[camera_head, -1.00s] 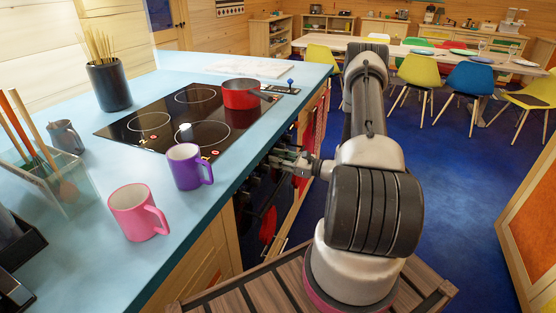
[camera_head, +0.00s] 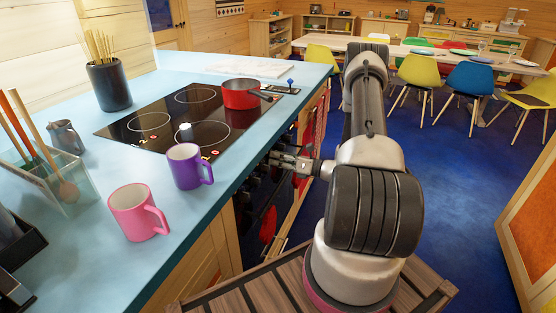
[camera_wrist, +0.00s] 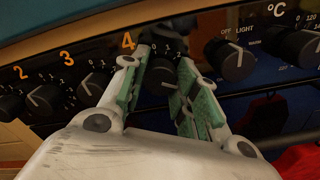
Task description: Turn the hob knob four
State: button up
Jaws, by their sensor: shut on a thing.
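Hob knob four (camera_wrist: 162,77) is a dark round knob with a pale pointer line, under an orange 4 on the black front panel in the wrist view. My gripper (camera_wrist: 165,58) has its green-padded fingers on either side of this knob and is shut on it. In the head view my gripper (camera_head: 284,159) is at the cooker front, below the counter edge. The knob is too small and covered to make out there. The black glass hob (camera_head: 165,125) is set in the blue counter above.
Knob three (camera_wrist: 95,84) and knob two (camera_wrist: 46,98) are to the left, and the light knob (camera_wrist: 232,59) is close on the right. A red pan (camera_head: 241,94) stands on the hob. A purple mug (camera_head: 184,166) and a pink mug (camera_head: 134,214) stand near the counter edge.

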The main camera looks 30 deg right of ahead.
dwell(0.4)
jog(key=o, duration=1)
jog(key=v, duration=1.2)
